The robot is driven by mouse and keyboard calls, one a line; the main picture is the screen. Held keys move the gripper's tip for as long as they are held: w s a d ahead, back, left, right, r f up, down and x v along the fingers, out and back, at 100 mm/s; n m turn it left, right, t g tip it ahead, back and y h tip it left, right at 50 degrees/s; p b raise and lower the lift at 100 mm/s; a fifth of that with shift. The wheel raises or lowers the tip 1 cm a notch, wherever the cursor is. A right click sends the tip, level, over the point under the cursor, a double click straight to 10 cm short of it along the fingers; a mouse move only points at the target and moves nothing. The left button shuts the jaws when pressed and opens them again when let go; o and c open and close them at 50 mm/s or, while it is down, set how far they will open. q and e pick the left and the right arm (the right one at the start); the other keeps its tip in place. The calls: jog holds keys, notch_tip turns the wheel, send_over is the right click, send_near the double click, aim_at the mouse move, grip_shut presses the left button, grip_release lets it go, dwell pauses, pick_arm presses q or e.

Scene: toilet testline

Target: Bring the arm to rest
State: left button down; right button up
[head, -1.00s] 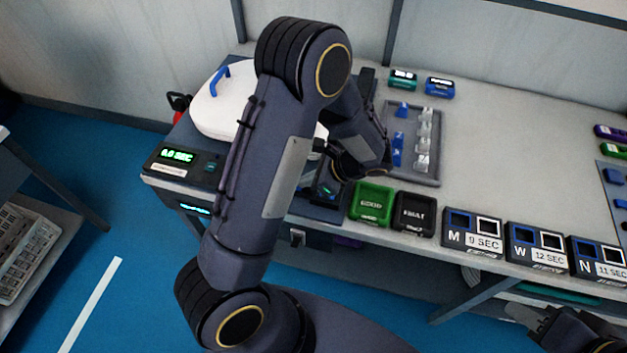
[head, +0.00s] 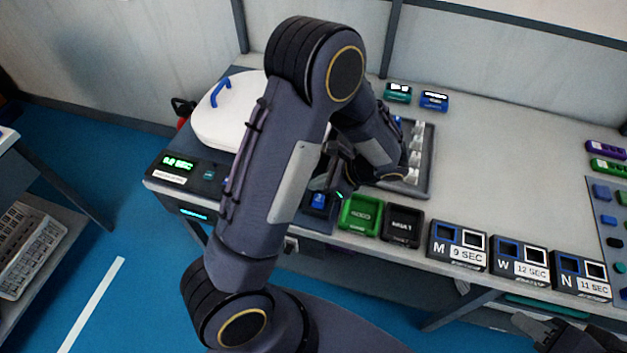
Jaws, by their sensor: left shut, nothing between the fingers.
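My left arm rises from the bottom of the head view, bends at the top and comes back down over the table front. My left gripper (head: 335,180) is shut and empty. It hangs just above and left of the green bin (head: 359,215), partly hidden behind my own forearm. My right gripper (head: 540,328) shows only in part at the bottom right corner, low in front of the table; its jaws cannot be made out.
A white lidded toilet unit (head: 215,125) with a blue handle stands behind my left arm. A timer box (head: 180,170) is at the left. A black bin (head: 402,226), labelled boxes (head: 458,246) and a grey tray (head: 425,170) occupy the table.

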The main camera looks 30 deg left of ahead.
pick_arm(q)
jog(key=shift+v, duration=0.95)
pick_arm(e)
jog(key=shift+w+d+r, duration=0.1)
jog(key=shift+d+r, duration=0.25)
jog(key=shift+r, duration=0.15)
pick_arm(q)
jog(key=s+d+r+n+t+h, duration=0.3)
jog(key=s+r+n+t+h, duration=0.4)
jog(key=s+r+n+h, duration=0.5)
jog(key=s+r+n, duration=0.4)
jog(key=r, duration=0.1)
jog(key=shift+d+n+t+h, duration=0.25)
jog(key=shift+n+t+h, duration=0.05)
jog(key=shift+n+t, duration=0.1)
